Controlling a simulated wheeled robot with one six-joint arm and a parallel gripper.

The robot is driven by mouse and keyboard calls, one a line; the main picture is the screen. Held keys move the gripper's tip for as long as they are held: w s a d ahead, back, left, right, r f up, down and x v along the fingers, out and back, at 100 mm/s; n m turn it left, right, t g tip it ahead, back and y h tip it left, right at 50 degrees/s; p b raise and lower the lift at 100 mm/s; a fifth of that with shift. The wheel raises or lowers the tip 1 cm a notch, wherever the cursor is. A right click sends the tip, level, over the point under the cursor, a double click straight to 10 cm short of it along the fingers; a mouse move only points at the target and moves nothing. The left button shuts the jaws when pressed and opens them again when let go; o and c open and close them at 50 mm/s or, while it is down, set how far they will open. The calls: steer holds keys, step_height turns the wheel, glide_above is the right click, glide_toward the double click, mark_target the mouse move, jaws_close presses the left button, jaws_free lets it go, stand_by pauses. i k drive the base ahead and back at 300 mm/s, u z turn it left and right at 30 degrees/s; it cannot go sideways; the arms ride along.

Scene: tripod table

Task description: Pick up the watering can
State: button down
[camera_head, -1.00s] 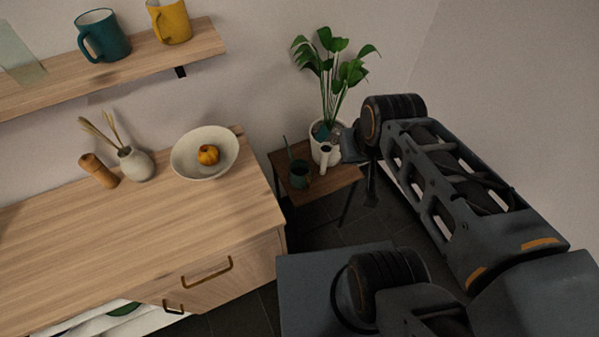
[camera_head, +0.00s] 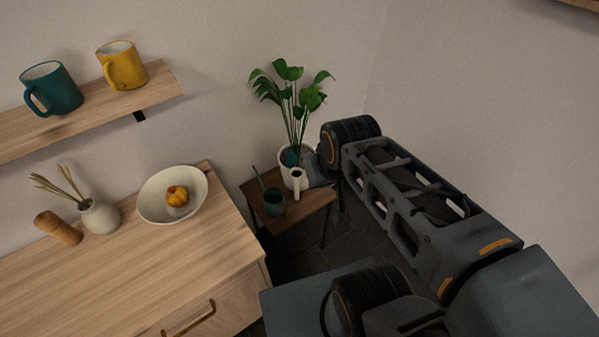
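A small dark green can (camera_head: 274,203), with a thin spout rising to its upper left, stands on a small wooden side table (camera_head: 318,197); it looks like the watering can. My gripper (camera_head: 318,172) is at the table's back right, beside the plant pot and to the right of the can, apart from it. My wrist and forearm hide much of the gripper, so its finger opening cannot be made out. A pale cylinder with a dark opening (camera_head: 297,184) stands between the can and my gripper.
A leafy plant in a white pot (camera_head: 285,172) stands at the table's back, close to my gripper. A wooden cabinet (camera_head: 225,245) with a bowl (camera_head: 152,207) lies left. A shelf (camera_head: 160,85) with mugs is above. Dark floor shows right of the table.

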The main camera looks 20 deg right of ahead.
mark_target(275, 205)
steer(key=u, duration=0.05)
steer(key=k, duration=0.5)
steer(key=z, duration=1.05)
steer(key=i, duration=1.3)
steer(key=u, duration=2.6)
